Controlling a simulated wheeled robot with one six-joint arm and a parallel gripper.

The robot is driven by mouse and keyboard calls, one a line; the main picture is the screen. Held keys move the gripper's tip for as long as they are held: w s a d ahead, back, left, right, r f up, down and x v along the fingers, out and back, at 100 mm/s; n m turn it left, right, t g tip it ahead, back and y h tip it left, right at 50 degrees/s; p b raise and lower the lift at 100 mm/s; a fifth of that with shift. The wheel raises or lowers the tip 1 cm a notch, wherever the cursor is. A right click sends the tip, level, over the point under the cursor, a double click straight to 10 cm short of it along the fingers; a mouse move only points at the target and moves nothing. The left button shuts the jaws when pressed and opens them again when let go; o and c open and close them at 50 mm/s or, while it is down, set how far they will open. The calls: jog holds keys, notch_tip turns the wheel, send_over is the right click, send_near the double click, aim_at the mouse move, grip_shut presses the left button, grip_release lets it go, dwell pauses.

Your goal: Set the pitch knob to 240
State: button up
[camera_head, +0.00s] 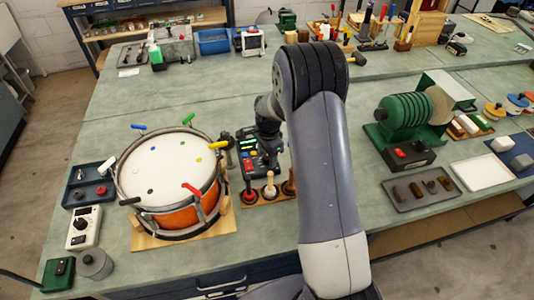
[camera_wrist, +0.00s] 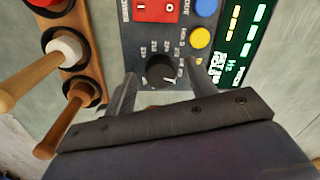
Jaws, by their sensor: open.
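The pitch knob (camera_wrist: 158,72) is a round black dial with a white pointer line on the dark panel of a tuner box (camera_wrist: 150,35). Small numbers ring it, too blurred to read surely; its pointer line seems to point toward the lower right of the wrist view. My gripper (camera_wrist: 161,76) is open, one finger on each side of the knob, with gaps showing; I cannot tell whether either finger touches it. In the head view the tuner box (camera_head: 247,144) stands right of the drum, with my gripper (camera_head: 268,138) over it; the knob cannot be made out there.
A red switch (camera_wrist: 156,10), a blue and a yellow button (camera_wrist: 200,37), and a green display (camera_wrist: 243,40) share the panel. Wooden-handled tools stand in a rack (camera_wrist: 78,65) beside the box. The orange drum (camera_head: 172,180) is close on the left.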

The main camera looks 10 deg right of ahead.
jog(key=shift+c, duration=0.3)
jog(key=c, duration=0.9)
jog(key=shift+n+b, duration=1.1)
jog(key=shift+n, duration=0.1)
jog(key=shift+n+b, duration=0.75)
jog(key=shift+n, duration=0.85)
jog(key=shift+r, duration=0.1)
jog(key=o, duration=1)
jog(key=shift+c, duration=0.2)
